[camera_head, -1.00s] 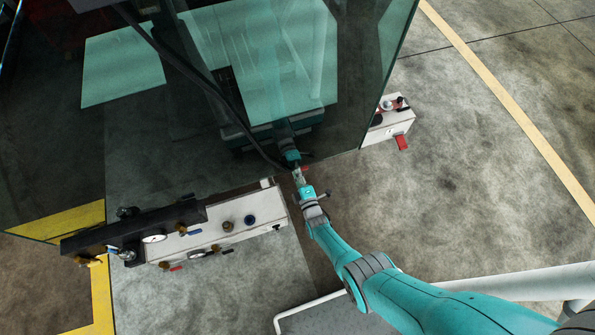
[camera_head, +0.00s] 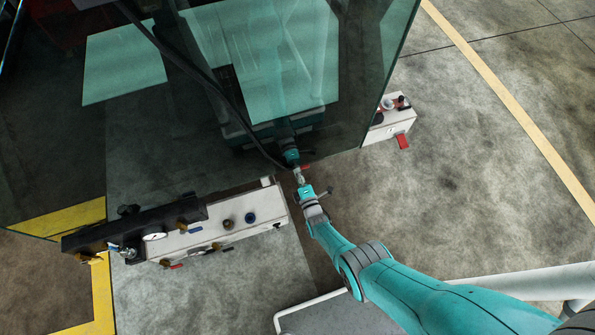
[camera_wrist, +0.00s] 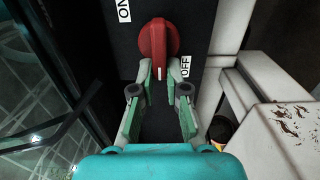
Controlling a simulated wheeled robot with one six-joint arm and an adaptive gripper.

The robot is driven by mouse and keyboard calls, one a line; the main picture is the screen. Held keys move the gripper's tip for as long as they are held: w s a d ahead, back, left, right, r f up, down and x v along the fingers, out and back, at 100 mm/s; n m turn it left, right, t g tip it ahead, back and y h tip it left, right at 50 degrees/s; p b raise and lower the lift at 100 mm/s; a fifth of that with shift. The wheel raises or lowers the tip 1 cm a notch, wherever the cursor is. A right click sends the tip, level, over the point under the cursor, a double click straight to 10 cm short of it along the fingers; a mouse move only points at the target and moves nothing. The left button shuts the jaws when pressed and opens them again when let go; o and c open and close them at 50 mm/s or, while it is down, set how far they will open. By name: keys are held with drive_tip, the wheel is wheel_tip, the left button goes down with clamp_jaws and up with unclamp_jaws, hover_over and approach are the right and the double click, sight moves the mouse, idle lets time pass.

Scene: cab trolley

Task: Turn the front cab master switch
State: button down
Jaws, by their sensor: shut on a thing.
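In the wrist view the red master switch knob (camera_wrist: 158,45) stands out from a dark panel (camera_wrist: 205,20). A white ON label (camera_wrist: 124,10) is at its upper left and a white OFF label (camera_wrist: 185,67) at its lower right. A pale mark on the knob's lower end points down, nearer OFF. My gripper (camera_wrist: 159,72) is shut on the knob's lower part, one finger on each side. In the head view my gripper (camera_head: 300,177) is small beside the cab glass, with a bit of red at its tip.
White pipework or framing (camera_wrist: 255,90) stands close on the right in the wrist view. In the head view, a white valve panel (camera_head: 210,222) lies left of my arm, a white box with a red handle (camera_head: 388,122) right. Dark cab glass (camera_head: 370,60) rises behind.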

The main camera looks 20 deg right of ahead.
drive_tip(key=c, duration=1.2)
unclamp_jaws()
drive_tip(key=shift+s, duration=0.1)
drive_tip(key=s, duration=1.1)
drive_tip(key=shift+s, duration=0.4)
drive_tip(key=shift+s, duration=0.1)
